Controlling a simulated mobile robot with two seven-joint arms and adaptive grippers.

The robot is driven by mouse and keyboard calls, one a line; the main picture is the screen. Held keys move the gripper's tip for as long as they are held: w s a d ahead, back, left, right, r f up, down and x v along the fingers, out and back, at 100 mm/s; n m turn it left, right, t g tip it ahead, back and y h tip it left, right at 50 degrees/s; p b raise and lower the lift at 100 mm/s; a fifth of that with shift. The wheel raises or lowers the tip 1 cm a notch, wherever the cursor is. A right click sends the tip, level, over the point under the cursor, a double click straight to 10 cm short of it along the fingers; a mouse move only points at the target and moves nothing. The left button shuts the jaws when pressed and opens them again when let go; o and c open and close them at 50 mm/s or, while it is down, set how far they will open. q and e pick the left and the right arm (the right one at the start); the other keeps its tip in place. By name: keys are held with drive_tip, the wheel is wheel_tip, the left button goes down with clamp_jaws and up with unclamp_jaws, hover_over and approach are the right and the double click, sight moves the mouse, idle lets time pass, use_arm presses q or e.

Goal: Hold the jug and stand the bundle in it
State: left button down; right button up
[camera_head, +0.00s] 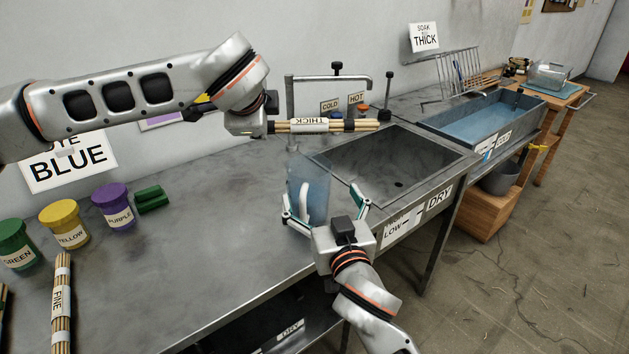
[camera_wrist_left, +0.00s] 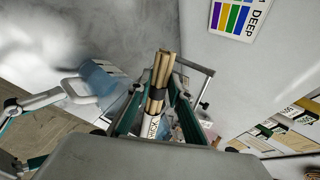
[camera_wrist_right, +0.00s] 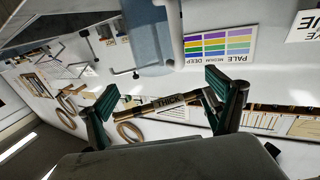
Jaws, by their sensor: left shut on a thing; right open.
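The cane bundle labelled THICK (camera_head: 325,125) lies level in the air above the bench, by the tap. My left gripper (camera_head: 264,125) is shut on its left end; in the left wrist view the bundle (camera_wrist_left: 160,78) sticks out between the fingers. The translucent blue jug (camera_head: 314,172) stands on the bench at the sink's left edge, below the bundle. Its pale handle (camera_head: 304,200) faces my right gripper (camera_head: 324,203), which is open, with its fingers spread near the handle. I cannot tell whether they touch the jug. The jug also shows in the left wrist view (camera_wrist_left: 103,82).
The metal sink (camera_head: 390,165) lies right of the jug, with a tap (camera_head: 330,78) behind. A water-filled trough (camera_head: 485,120) is farther right. The bench middle is clear.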

sight(315, 182)
drive_tip(key=x, duration=0.8)
drive_tip(key=shift+w, duration=0.15)
drive_tip(key=c, duration=1.6)
